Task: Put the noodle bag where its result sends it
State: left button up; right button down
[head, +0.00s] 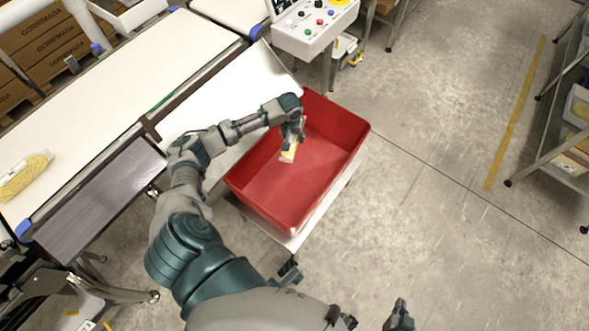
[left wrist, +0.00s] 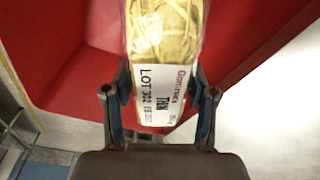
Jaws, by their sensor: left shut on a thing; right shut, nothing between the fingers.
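A noodle bag (head: 289,150) with yellow noodles and a white label is held in my left gripper (head: 298,132), over the red bin (head: 250,191). In the left wrist view the noodle bag (left wrist: 163,50) hangs between the two fingers of the left gripper (left wrist: 160,92), its label reading "TRN" and "LOT 302". The red bin's wall (left wrist: 60,60) shows behind it. The bin looks empty apart from the held bag. My right gripper (head: 399,318) is shut and empty at the bottom of the head view, over the floor.
Another noodle bag (head: 24,176) lies on the white belt (head: 110,80) at the left. A control box (head: 312,28) with coloured buttons stands beyond the bin. The bin rests on a pale stand (head: 291,241). Open floor lies to the right, with shelving (head: 565,130) at the edge.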

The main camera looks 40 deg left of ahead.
pick_arm(q)
jog(key=o, duration=1)
jog(key=shift+a, duration=0.1)
jog(key=o, duration=0.6)
jog(key=shift+c, duration=0.2)
jog(key=shift+d+r, duration=0.15)
jog(key=shift+d, duration=0.3)
jog(key=r, duration=0.3)
jog(key=s+r, duration=0.1)
jog(key=r, duration=0.6)
jog(key=shift+s+d+r, duration=0.15)
jog(key=shift+d+r, duration=0.2)
jog(key=shift+d, duration=0.05)
jog(key=shift+s+d+r, duration=0.1)
jog(key=shift+d+r, duration=0.05)
jog(key=shift+r, duration=0.4)
jog(key=shift+a+f, duration=0.1)
jog(key=shift+a, duration=0.15)
